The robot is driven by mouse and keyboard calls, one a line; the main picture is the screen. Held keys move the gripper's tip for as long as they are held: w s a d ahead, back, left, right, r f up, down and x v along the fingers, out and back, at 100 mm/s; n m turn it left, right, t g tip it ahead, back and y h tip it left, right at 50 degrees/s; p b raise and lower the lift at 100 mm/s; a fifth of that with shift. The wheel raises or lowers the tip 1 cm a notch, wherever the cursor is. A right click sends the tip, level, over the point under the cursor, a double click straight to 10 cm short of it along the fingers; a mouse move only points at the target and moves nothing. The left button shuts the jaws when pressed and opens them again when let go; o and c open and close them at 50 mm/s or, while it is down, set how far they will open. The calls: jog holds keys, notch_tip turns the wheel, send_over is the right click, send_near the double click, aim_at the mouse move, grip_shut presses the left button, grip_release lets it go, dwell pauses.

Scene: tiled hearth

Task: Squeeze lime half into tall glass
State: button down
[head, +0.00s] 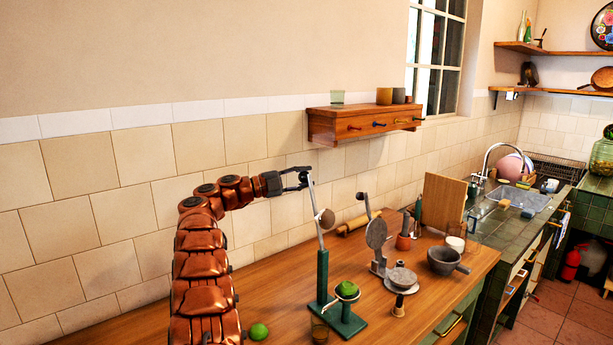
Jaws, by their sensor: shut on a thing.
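A green citrus press (322,280) stands on the wooden counter, with a grey lever (315,205) raised nearly upright and a round pressing head (327,218) partway along it. A green lime half (347,289) sits in the press's holder, well below the head. My gripper (303,180) is shut on the top end of the lever. A small brownish glass (319,330) stands at the left front of the press base, partly cut by the picture's bottom edge; I cannot tell whether it is under the holder. Another green lime (258,331) lies on the counter to the left.
A grey tortilla press (377,240), a small pestle-like tool (398,307), a grey mortar (446,261) and a cutting board (443,203) stand to the right. A wall shelf (365,123) with cups hangs above. The counter behind the press is mostly clear, with a rolling pin (357,224).

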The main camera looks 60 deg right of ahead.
jog(key=c, duration=0.8)
grip_release()
jog(key=shift+w, duration=0.1)
jog(key=v, duration=1.1)
jog(key=shift+w+a+f, duration=0.15)
jog(key=shift+w+a, duration=0.1)
jog(key=shift+a, duration=0.05)
